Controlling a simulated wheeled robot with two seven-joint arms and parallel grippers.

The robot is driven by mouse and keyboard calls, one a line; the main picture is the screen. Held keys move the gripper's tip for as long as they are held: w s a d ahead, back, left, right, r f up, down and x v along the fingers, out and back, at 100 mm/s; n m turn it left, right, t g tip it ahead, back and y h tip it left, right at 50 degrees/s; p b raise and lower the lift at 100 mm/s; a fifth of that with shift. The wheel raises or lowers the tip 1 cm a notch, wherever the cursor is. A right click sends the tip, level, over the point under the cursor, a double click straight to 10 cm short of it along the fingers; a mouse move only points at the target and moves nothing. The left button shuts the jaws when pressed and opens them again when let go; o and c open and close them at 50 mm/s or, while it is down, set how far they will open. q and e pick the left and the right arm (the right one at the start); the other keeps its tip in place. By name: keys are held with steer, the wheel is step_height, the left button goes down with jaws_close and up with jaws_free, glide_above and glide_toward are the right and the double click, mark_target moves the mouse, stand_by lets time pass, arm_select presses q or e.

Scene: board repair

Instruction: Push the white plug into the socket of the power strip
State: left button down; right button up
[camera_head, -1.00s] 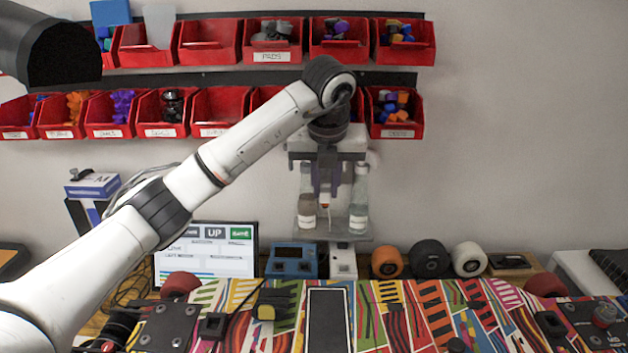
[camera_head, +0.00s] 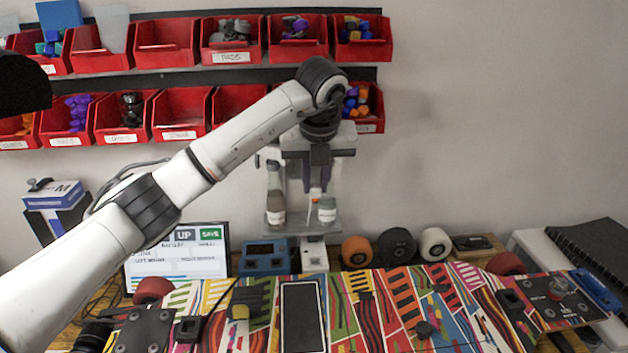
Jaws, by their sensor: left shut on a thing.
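My left arm comes in from the left, and its gripper (camera_head: 316,186) points down in front of the wall. Its dark fingers are shut on a small whitish piece with a red-orange spot, which seems to be the white plug (camera_head: 314,195). The plug is small and partly hidden by the fingers. Below it, at the back of the bench, is a white block (camera_head: 314,256) that seems to be the power strip. The plug appears above this block and apart from it. The socket opening is too small to make out. My right gripper is not in view.
Two bottles (camera_head: 327,210) stand on a shelf close around the gripper. A blue device (camera_head: 264,257) and several wheels (camera_head: 396,246) flank the white block. A colourful skateboard deck (camera_head: 350,320) lies in front. Red bins (camera_head: 165,43) hang on the wall.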

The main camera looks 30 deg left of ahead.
mark_target(316, 199)
arm_select(q)
steer(key=shift+f+b, duration=1.95)
steer(key=shift+f, duration=1.15)
step_height(316, 199, down, 8)
steer(key=b, duration=0.5)
steer(key=shift+s+f, duration=0.1)
steer(key=shift+f+b, duration=0.45)
steer(key=shift+f, duration=0.1)
steer(key=shift+f+b, duration=1.15)
steer(key=shift+f, duration=0.55)
stand_by(0.9)
